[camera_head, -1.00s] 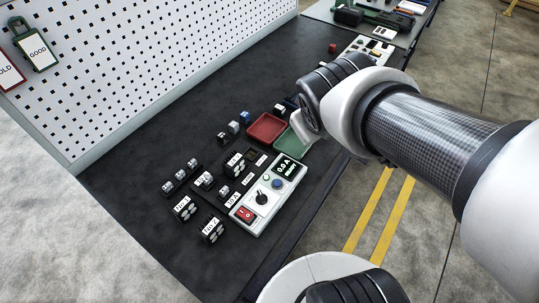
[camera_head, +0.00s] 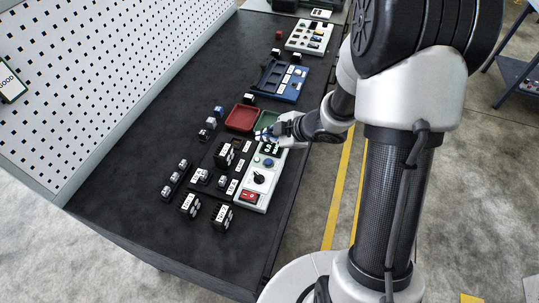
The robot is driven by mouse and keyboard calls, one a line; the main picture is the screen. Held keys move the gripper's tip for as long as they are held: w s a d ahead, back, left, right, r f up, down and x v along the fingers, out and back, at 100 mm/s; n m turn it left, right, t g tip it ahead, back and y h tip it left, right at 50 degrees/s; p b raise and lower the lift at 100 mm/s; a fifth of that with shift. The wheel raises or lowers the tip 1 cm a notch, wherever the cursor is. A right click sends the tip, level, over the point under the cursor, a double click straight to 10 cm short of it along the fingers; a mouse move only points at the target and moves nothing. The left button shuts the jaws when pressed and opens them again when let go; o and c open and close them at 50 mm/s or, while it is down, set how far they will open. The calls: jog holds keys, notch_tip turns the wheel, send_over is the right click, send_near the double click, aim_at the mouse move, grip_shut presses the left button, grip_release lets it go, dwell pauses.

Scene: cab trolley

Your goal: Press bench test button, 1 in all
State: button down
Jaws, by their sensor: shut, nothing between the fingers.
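The white bench test unit (camera_head: 251,200) lies on the dark bench top. My gripper (camera_head: 264,133) is shut and empty, over the far end of the unit near the display. I cannot tell its exact height or whether it touches anything.
A red tray (camera_head: 241,118) and a partly hidden green tray (camera_head: 267,120) lie beyond the unit. Several black relay-like parts (camera_head: 190,204) stand to its left. A blue rack (camera_head: 291,84) and a white panel (camera_head: 310,38) lie farther back. A perforated board (camera_head: 110,80) borders the left.

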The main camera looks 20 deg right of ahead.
jog(key=shift+s+a+f, duration=0.1)
jog(key=shift+f, duration=0.05)
jog(key=shift+f, duration=0.1)
jog(key=b, duration=0.8)
send_over(267, 164)
notch_tip(267, 164, down, 8)
jog(key=shift+r, duration=0.25)
jog(key=shift+f+b, duration=0.35)
jog(key=shift+f, duration=0.2)
jog(key=shift+f, duration=0.15)
dwell(0.4)
jog(key=shift+f, duration=0.25)
